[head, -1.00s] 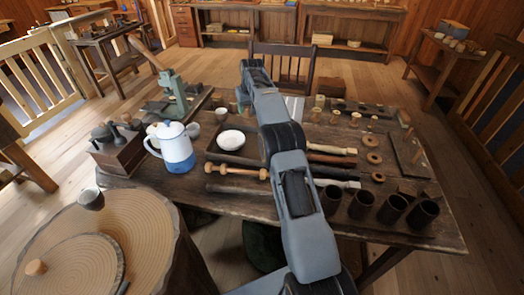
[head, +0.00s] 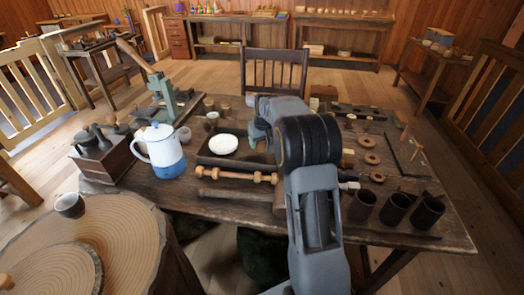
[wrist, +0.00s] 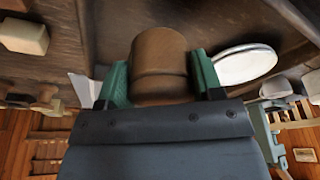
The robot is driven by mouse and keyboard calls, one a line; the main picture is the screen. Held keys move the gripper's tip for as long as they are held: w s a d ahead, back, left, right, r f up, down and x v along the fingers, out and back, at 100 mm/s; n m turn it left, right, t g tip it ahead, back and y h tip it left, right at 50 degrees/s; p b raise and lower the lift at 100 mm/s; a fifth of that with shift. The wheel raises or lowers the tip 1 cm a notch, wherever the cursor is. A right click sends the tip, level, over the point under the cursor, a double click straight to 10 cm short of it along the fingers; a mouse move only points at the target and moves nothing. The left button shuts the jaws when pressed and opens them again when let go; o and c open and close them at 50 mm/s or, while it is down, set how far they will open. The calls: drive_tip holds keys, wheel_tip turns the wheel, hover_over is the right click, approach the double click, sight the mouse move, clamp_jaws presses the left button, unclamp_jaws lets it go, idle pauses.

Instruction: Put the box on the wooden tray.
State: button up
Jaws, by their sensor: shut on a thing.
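My gripper (wrist: 158,82) has green fingers and is shut on a round turned wooden box (wrist: 158,50), brown with a seam around it. In the head view my gripper (head: 257,138) is just right of the white dish, and my arm hides the box. A dark wooden tray (head: 205,158) lies on the table, with the white dish (head: 223,144) at it. In the wrist view the dark tray surface (wrist: 115,25) shows behind the box, and the dish (wrist: 244,66) is to its right. I cannot tell how high the box is above the tray.
Several dark cups (head: 396,208) stand at the front right. A pale block (wrist: 22,37) is left in the wrist view.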

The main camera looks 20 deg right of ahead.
sight(262, 149)
drive_tip(key=shift+s+f, duration=0.3)
drive_tip(key=shift+f, duration=1.5)
drive_tip(key=shift+f+b, duration=0.15)
drive_tip(key=shift+b, duration=0.2)
drive_tip(key=o, duration=1)
drive_tip(key=p+v, duration=0.2)
drive_tip(key=v, duration=0.9)
drive_tip(key=s+a+r, duration=0.3)
drive_tip(key=s+a, duration=0.5)
drive_tip(key=s, duration=0.4)
drive_tip(key=s+a+f, duration=0.2)
drive_tip(key=s, duration=0.5)
drive_tip(key=s+a+f, duration=0.2)
drive_tip(key=s+f, duration=0.1)
drive_tip(key=s, duration=0.4)
drive_tip(key=shift+a, duration=0.15)
